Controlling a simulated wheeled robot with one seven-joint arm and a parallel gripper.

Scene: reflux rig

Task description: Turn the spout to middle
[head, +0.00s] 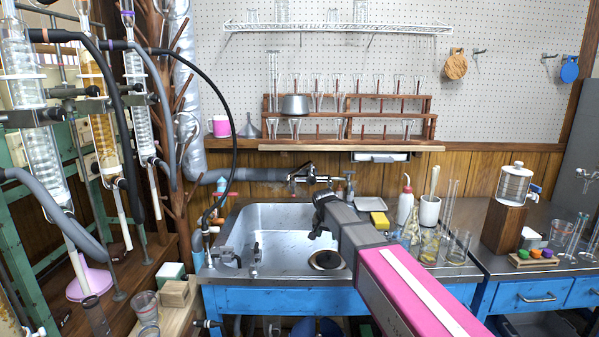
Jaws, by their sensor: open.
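A dark metal faucet (318,180) is mounted on the wood panel behind the steel sink (230,272). Its spout (293,182) shows at the faucet's left end, over the back of the basin; its exact direction is hard to tell. My arm reaches in from the lower right over the sink. My dark gripper (316,231) is over the basin, in front of and below the faucet in the picture, and appears apart from the spout. It is open and holds nothing that I can see. The fingers are small and partly hidden by my wrist.
Smaller taps (254,256) stand at the sink's front left corner. A black hose (236,130) arches down to the left side. A yellow sponge (380,220), a wash bottle (405,200) and glassware crowd the right. Glass condensers (137,105) stand left.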

